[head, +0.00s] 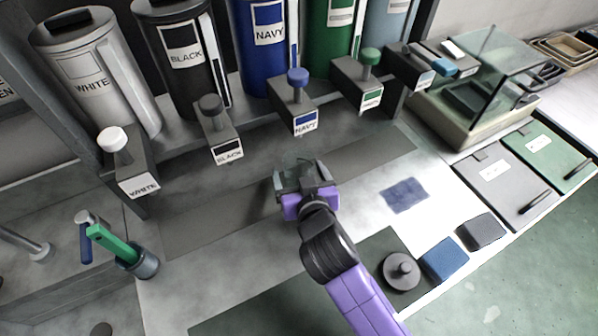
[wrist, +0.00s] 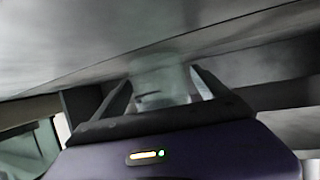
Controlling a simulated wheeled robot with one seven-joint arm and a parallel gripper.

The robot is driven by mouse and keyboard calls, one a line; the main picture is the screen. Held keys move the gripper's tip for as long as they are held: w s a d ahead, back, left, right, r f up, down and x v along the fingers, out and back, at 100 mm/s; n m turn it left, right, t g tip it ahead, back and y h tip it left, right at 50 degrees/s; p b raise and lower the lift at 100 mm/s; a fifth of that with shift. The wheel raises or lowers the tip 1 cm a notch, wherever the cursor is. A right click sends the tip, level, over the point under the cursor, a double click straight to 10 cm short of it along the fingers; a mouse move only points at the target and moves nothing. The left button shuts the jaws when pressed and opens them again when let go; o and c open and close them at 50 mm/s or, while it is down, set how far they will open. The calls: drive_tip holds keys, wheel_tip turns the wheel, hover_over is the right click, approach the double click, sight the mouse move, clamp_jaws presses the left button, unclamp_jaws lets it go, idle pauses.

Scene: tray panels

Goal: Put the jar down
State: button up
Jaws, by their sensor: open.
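The jar (head: 294,163) is small, clear and hard to make out against the grey counter in the head view. It is just beyond my purple gripper (head: 302,177), in line with the gap between the fingers. In the wrist view the pale, translucent jar (wrist: 160,78) is between the two dark fingers (wrist: 165,97), and its far end meets a grey surface. The fingers are apart, with the jar still between them. Whether either finger touches the jar cannot be told. The jar's near side is partly hidden by the gripper body.
Labelled dispensers for white (head: 138,178), black (head: 221,146), navy (head: 296,115) and green (head: 366,92) line the back. A dark mat strip (head: 215,217) runs before them. A blue patch (head: 404,195), blue block (head: 445,260) and round dark lid (head: 401,273) lie right. A tool cup (head: 146,264) stands left.

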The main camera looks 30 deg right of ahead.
drive_tip(key=b+v, duration=0.1)
drive_tip(key=v, duration=1.1)
drive_tip(key=shift+w, duration=0.1)
